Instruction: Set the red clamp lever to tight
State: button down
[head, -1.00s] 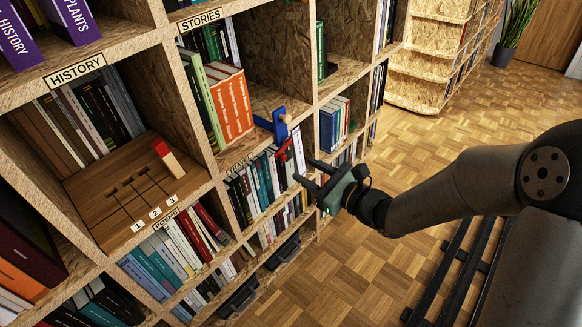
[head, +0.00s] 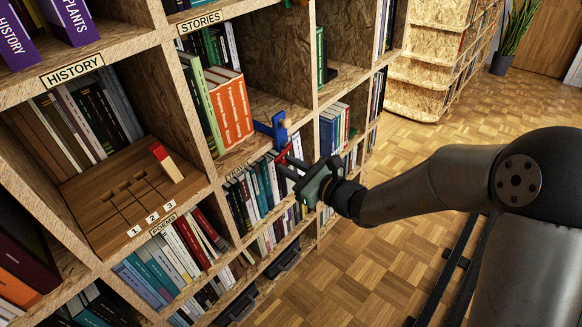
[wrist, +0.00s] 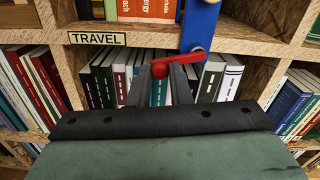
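The blue clamp (head: 278,128) sits on the shelf edge beside the orange books. It also shows in the wrist view (wrist: 200,28), above the shelf board. Its red clamp lever (head: 284,153) hangs below the shelf edge; in the wrist view its rounded red end (wrist: 160,69) shows at my fingertips. My gripper (head: 286,166) is at the lever, in front of the books under the shelf. In the wrist view my gripper's fingers (wrist: 161,75) are apart, with the red end seen between their tips. I cannot tell whether either finger touches it.
The shelf edge with the TRAVEL label (wrist: 97,38) runs just above my fingers. Several upright books (wrist: 105,78) stand behind them. A wooden board (head: 105,215) with numbered slots and a red-topped block lies left.

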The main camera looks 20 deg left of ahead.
jog(key=m+p, duration=0.1)
jog(key=p, duration=0.1)
jog(key=r+m+p, duration=0.1)
jog(key=m+p, duration=0.1)
jog(key=shift+s+a+r+p, duration=0.1)
jog(key=shift+s+r+p, duration=0.05)
jog(key=shift+p, duration=0.2)
jog(key=c, duration=1.3)
grip_release()
jog(key=shift+c, duration=0.2)
jog(key=p+v, duration=0.3)
jog(key=v, duration=1.4)
jog(key=shift+d+p, duration=0.25)
jog(key=shift+p, duration=0.1)
